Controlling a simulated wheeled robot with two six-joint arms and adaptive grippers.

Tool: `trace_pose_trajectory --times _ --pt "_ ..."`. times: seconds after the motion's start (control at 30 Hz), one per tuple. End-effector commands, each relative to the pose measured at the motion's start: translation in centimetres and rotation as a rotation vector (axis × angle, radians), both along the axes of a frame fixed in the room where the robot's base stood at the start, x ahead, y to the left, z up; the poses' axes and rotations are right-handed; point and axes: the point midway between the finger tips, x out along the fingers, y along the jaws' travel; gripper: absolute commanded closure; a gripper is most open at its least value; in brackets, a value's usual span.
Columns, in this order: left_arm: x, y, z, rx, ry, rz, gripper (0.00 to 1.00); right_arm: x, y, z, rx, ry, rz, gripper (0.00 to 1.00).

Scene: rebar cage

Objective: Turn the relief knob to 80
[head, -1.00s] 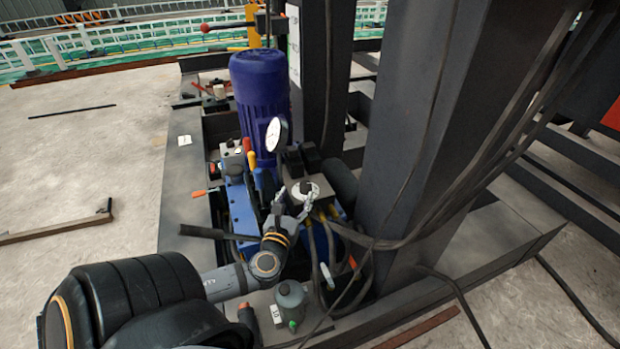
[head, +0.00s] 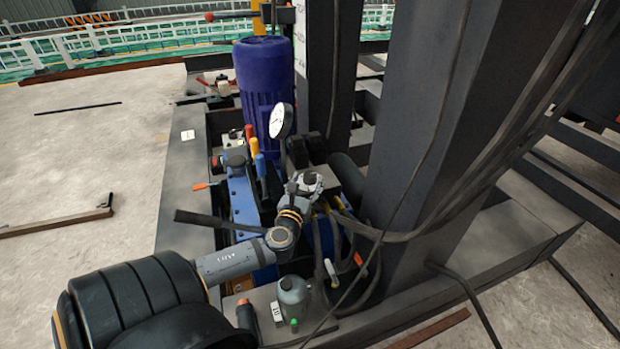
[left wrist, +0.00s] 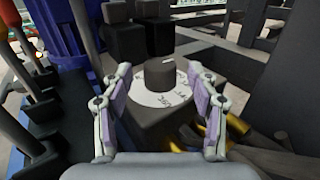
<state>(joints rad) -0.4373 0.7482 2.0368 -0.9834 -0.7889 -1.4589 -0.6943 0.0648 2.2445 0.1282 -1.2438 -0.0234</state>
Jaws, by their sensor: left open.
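The relief knob (left wrist: 160,75) is a dark round knob with a white pointer mark on its top. It stands on a white dial plate (left wrist: 148,98) with printed numbers, on a dark block. My left gripper (left wrist: 160,86) is open, with one finger on each side of the knob and gaps between them and it. In the head view my left gripper (head: 305,184) is over the dial, and it hides most of the knob. The pointer mark points toward the far right in the left wrist view; the value it reads is too small to tell. My right gripper is not in view.
A pressure gauge (head: 281,121) and a blue motor (head: 262,85) stand behind the gripper. Coloured levers (head: 254,147) rise to its left. A thick dark column (head: 425,130) and hanging hoses are close on the right. A grey bottle (head: 294,297) stands in front.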

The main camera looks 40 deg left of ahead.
Motion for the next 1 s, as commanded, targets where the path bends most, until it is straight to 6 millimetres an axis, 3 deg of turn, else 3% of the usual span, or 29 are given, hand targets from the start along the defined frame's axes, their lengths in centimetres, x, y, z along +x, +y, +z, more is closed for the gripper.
trace_pose_trajectory --times 0.2,0.53,0.93,1.0 --pt "2.7 1.4 -0.1 0.000 -0.002 0.000 0.40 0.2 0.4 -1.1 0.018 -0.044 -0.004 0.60" --pt "3.2 1.6 0.0 -0.001 0.000 0.000 0.40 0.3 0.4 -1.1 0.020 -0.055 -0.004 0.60" --pt "3.2 1.6 0.0 0.000 0.000 -0.001 0.93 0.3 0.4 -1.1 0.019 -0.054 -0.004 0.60" --pt "3.2 1.6 0.0 -0.001 0.000 0.000 0.96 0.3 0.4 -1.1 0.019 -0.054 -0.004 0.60"
